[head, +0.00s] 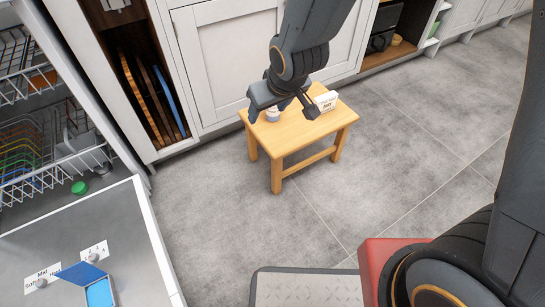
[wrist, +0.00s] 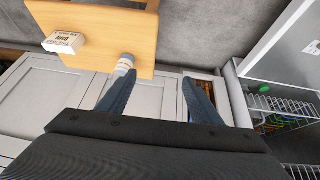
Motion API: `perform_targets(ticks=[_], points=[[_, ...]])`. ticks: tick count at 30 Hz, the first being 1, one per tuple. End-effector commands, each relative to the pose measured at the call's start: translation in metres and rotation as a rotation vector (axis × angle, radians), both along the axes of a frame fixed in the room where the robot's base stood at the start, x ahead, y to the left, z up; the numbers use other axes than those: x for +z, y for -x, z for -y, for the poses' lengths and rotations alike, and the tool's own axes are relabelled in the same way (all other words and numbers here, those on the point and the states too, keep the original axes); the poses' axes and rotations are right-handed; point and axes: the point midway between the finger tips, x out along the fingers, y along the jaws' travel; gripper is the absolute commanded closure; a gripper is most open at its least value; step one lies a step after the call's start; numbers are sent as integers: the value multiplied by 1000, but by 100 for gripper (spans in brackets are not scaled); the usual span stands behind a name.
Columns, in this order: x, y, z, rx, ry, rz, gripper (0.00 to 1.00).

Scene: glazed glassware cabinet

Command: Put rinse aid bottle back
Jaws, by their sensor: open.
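A small white-topped bottle (head: 272,115), likely the rinse aid bottle, stands on a low wooden stool (head: 300,125). Its print cannot be read. In the wrist view the bottle (wrist: 125,64) is at the stool's edge, just past the tip of the left finger, not centred between the fingers. My gripper (head: 282,112) is open above the stool, and partly hides the bottle in the head view. In the wrist view my gripper (wrist: 155,77) shows two dark fingers wide apart with nothing between them. I cannot tell whether a finger touches the bottle.
A white lettered block (head: 327,102) is on the stool, right of the bottle. At left is an open dishwasher with racks (head: 50,180), a green cap (head: 79,187) and a blue dispenser compartment (head: 99,293) in its door. White cabinets (head: 235,50) stand behind the stool. Grey floor is clear around it.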

Motion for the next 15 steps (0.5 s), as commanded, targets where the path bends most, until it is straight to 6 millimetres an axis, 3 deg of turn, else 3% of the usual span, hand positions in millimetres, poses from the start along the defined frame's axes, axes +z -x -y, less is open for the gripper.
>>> perform_targets(ticks=[3,9,12,15], points=[[27,62,-2,3,54,-122,41],[58,161,9,15,127,-321,41],[67,193,14,22,150,-389,41],[72,211,19,28,163,-427,41]])
